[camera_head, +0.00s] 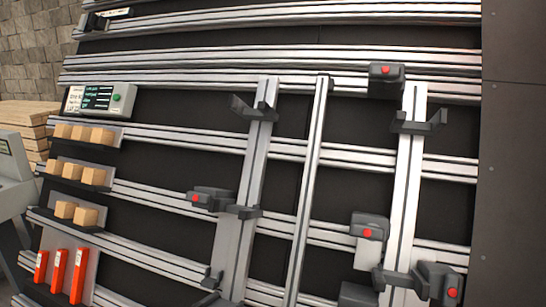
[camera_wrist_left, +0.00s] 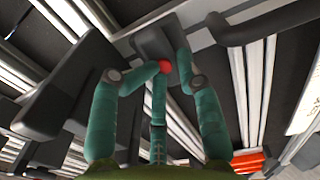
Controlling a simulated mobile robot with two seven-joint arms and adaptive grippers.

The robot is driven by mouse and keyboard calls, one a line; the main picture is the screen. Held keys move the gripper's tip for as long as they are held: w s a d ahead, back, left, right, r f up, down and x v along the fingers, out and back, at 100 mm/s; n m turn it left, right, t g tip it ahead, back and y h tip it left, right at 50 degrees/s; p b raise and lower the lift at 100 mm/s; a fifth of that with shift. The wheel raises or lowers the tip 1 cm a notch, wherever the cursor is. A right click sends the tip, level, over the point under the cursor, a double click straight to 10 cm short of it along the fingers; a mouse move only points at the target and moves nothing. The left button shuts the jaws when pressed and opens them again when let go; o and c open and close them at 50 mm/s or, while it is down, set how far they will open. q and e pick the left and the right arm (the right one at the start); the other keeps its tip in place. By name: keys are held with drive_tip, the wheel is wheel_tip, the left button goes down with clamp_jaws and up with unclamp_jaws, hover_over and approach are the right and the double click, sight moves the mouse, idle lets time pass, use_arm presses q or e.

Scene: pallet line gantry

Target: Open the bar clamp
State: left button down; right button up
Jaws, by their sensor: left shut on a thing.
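In the left wrist view, my left gripper (camera_wrist_left: 170,64) has its teal fingers bent inward and shut on a dark clamp block (camera_wrist_left: 154,42) with a round red knob (camera_wrist_left: 164,67). The fingertips touch the block's near end around the knob. The block's far side is hidden. In the head view, several dark clamp blocks with red knobs sit on the aluminium rails, such as one at upper right (camera_head: 386,80), one left of centre (camera_head: 212,199) and one at lower right (camera_head: 438,284). I cannot tell which one is held. Neither gripper shows in the head view.
Slanted aluminium rails (camera_head: 300,200) cross the dark panel. At left are shelves of wooden blocks (camera_head: 85,134), red-orange bars (camera_head: 58,270) and a grey control box (camera_head: 102,99). A dark bar (camera_wrist_left: 270,24) lies close to the gripper's right in the wrist view.

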use_arm(q)
drive_tip(key=shift+s+d+f, duration=0.15)
drive_tip(key=shift+d+f, duration=0.05)
drive_tip(key=shift+f, duration=0.05)
drive_tip(key=n+p, duration=0.1)
drive_tip(key=n, duration=0.1)
drive_tip(key=n+p, duration=0.1)
drive_tip(key=n, duration=0.1)
drive_tip(key=n+p, duration=0.1)
drive_tip(key=p, duration=0.1)
drive_tip(key=shift+r+n, duration=0.35)
drive_tip(key=shift+n, duration=0.05)
drive_tip(key=shift+f+n+p, duration=0.1)
drive_tip(key=shift+n+p, duration=0.3)
drive_tip(key=shift+n, duration=0.2)
drive_tip(key=shift+f+n, duration=0.15)
drive_tip(key=shift+n, duration=0.45)
drive_tip(key=s+d+p, duration=0.2)
drive_tip(key=d, duration=0.4)
drive_tip(key=shift+d+p, duration=0.2)
drive_tip(key=shift+p, duration=0.15)
idle(2.5)
